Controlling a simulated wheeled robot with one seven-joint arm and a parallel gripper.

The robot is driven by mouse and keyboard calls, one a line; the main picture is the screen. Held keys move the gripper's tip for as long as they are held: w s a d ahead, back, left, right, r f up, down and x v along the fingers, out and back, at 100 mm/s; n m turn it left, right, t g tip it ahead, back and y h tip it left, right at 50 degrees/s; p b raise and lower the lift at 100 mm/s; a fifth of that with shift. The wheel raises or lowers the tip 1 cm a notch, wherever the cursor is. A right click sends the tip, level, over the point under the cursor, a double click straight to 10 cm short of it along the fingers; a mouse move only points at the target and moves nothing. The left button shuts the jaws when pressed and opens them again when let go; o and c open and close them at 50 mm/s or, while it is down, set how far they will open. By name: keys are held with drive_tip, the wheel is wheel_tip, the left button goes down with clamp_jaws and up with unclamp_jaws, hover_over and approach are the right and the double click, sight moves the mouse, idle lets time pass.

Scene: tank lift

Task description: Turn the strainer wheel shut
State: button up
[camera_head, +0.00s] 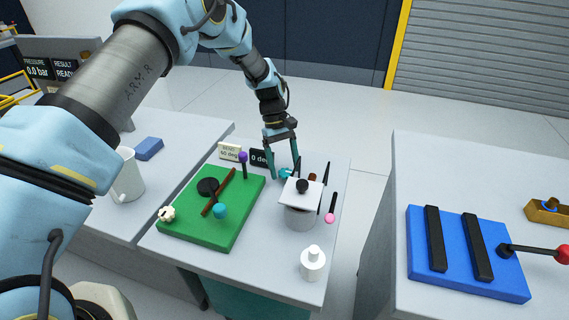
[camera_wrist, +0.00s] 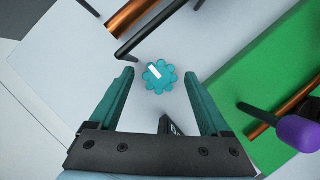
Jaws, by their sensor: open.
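The strainer wheel (camera_wrist: 160,77) is a small teal scalloped knob with a white mark, seen from above in the wrist view. In the head view, it is a small teal shape (camera_head: 285,173) beside a white-lidded pot, partly hidden by my gripper. My gripper (camera_head: 284,178) is open and points down at it. In the wrist view, the wheel shows between the two teal fingertips, with a gap on each side. I cannot tell how far the tips are above it. A black display (camera_head: 258,158) reads 0 and part of "deg".
The white-lidded pot (camera_head: 300,218) with black handles stands close by. A green board (camera_head: 212,235) with a purple knob, teal ball and brown rod lies to the left. A white bottle (camera_head: 313,263) stands in front. A blue panel (camera_head: 465,285) is on the right table, across a gap.

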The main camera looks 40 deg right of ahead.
drive_tip(key=shift+f, duration=0.1)
clamp_jaws()
idle(0.7)
